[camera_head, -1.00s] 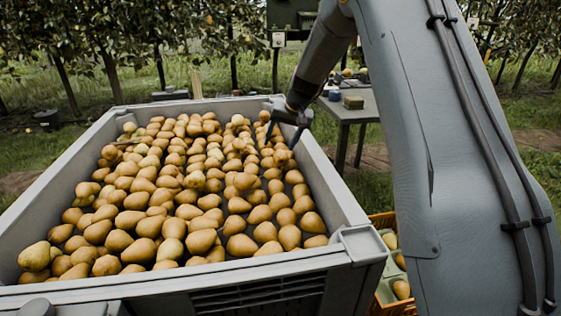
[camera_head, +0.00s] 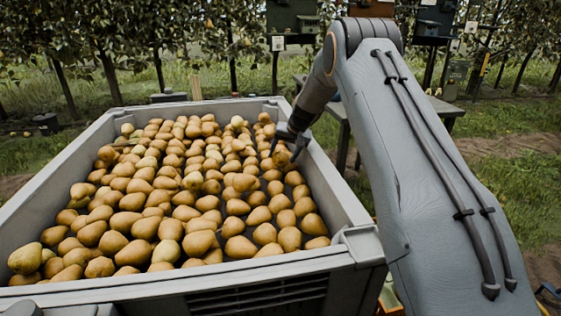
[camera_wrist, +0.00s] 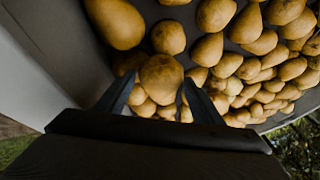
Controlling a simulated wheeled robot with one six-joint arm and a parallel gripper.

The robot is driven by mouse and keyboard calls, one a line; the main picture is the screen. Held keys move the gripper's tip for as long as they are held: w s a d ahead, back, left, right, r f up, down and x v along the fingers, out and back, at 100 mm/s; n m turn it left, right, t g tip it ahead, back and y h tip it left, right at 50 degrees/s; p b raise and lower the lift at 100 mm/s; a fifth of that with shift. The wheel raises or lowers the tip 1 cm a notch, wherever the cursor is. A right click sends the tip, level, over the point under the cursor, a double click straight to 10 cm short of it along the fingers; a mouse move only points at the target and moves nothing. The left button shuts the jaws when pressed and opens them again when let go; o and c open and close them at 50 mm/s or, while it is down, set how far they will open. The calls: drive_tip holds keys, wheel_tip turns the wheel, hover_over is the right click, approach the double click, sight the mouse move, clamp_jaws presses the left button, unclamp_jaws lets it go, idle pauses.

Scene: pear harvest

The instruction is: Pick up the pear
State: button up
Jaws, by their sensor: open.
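Many golden-brown pears (camera_head: 165,195) fill the large grey bin (camera_head: 355,238). My gripper (camera_head: 283,150) is low over the pears near the bin's right wall. In the wrist view my gripper (camera_wrist: 155,98) is open, with its two dark fingers apart. One pear (camera_wrist: 161,77) shows between and just beyond the fingertips. I cannot tell whether the fingers touch it. The gripper body hides what lies below it in the wrist view.
The bin's right wall (camera_head: 325,180) runs close beside my gripper. A grey table (camera_head: 440,106) stands behind the bin to the right. Fruit trees and dark boxes line the back. Grass (camera_head: 500,190) lies to the right.

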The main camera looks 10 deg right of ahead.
drive_tip(key=shift+w+f, duration=0.1)
drive_tip(key=c, duration=0.9)
